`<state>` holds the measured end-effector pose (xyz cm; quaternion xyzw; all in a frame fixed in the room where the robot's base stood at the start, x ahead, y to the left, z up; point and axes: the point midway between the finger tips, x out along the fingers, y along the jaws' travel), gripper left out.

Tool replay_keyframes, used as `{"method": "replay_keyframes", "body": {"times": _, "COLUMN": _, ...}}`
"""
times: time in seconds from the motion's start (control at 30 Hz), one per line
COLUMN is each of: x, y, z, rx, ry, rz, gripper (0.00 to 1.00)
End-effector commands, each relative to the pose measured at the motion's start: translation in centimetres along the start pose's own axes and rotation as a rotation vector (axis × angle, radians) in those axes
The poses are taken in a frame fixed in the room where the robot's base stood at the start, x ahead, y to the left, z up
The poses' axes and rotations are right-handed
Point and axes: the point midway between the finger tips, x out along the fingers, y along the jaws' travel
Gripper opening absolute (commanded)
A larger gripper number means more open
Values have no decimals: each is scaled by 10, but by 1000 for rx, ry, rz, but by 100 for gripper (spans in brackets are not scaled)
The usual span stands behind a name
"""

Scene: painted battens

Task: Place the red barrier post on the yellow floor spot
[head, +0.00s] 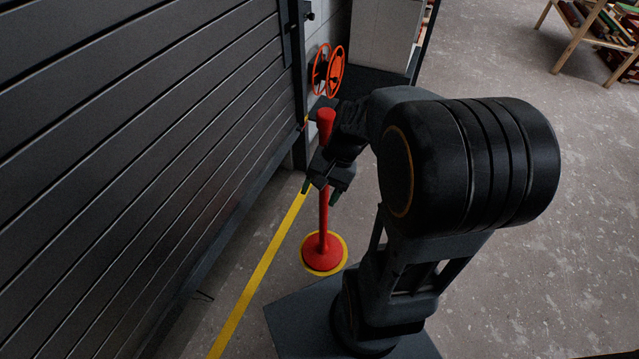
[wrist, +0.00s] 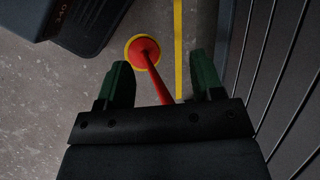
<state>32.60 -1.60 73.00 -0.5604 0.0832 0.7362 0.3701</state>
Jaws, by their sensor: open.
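The red barrier post (head: 323,215) stands upright in the head view, its round base on the yellow floor spot (head: 344,260). A yellow rim of the spot shows around the base. In the wrist view the post (wrist: 155,80) runs down between my fingers, and the yellow spot (wrist: 128,54) rings its base. My gripper (head: 320,192) is around the upper part of the post. Its green-tipped fingers (wrist: 160,85) are apart, one on each side of the post, with gaps showing. The post's top shows above the gripper in the head view.
A dark slatted shutter (head: 130,130) stands close on the left. A yellow floor line (head: 255,282) runs between it and the post. An orange wheel (head: 334,72) is on the wall behind. A wooden rack (head: 590,30) stands far right; the floor between is clear.

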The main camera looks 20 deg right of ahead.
Motion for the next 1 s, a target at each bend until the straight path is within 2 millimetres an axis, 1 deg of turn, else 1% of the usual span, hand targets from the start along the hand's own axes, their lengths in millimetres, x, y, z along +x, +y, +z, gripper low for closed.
{"method": "replay_keyframes", "body": {"times": 0.03, "x": -5, "y": -3, "z": 12, "rx": -130, "ry": 86, "rz": 70, "gripper": 61}}
{"method": "replay_keyframes", "body": {"times": 0.1, "x": -11, "y": -4, "z": 21, "rx": -283, "ry": 190, "rz": 152, "gripper": 61}}
{"method": "replay_keyframes", "body": {"times": 0.2, "x": -21, "y": -6, "z": 30, "rx": -464, "ry": 316, "rz": 239, "gripper": 61}}
{"method": "replay_keyframes", "body": {"times": 0.3, "x": -28, "y": -9, "z": 36, "rx": -594, "ry": 407, "rz": 295, "gripper": 61}}
{"method": "replay_keyframes", "body": {"times": 0.4, "x": -34, "y": -11, "z": 40, "rx": -673, "ry": 464, "rz": 328, "gripper": 61}}
{"method": "replay_keyframes", "body": {"times": 0.53, "x": -36, "y": -12, "z": 41, "rx": -716, "ry": 497, "rz": 345, "gripper": 61}}
{"method": "replay_keyframes", "body": {"times": 0.87, "x": -37, "y": -12, "z": 42, "rx": -718, "ry": 497, "rz": 347, "gripper": 61}}
{"method": "replay_keyframes", "body": {"times": 1.0, "x": -39, "y": -19, "z": 48, "rx": -722, "ry": 478, "rz": 342, "gripper": 61}}
